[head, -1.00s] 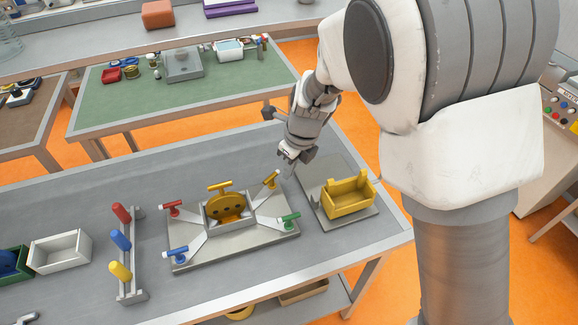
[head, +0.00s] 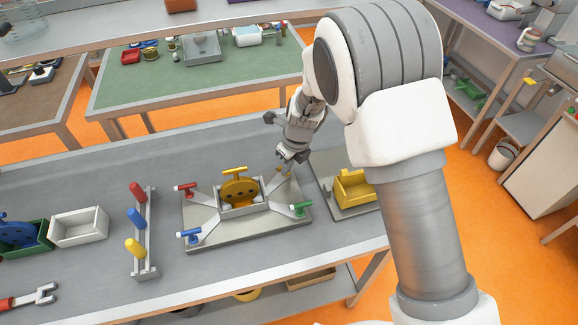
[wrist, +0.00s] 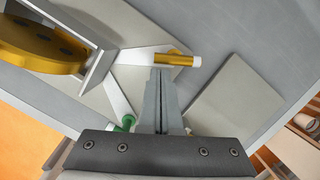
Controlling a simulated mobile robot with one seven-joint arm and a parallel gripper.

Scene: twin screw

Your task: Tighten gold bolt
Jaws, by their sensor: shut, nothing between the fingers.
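The gold bolt (wrist: 174,60), a gold T-handle with a white end, sits at the end of a pale diagonal arm at the fixture's back-right corner. In the head view my gripper mostly hides it. My gripper (wrist: 161,72) is shut and empty; in the wrist view its fingertips reach the near side of the handle, and I cannot tell whether they touch. In the head view my gripper (head: 284,166) points down at that corner. The grey fixture plate (head: 235,229) holds a yellow round part (head: 240,191) in a central box.
Red (head: 188,189), blue (head: 190,236) and green (head: 300,209) bolts stand at the other corners. A rack with red, blue and yellow handles (head: 137,219) stands left. A yellow bin (head: 354,188) on a plate is right, partly behind my arm. The table behind the fixture is clear.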

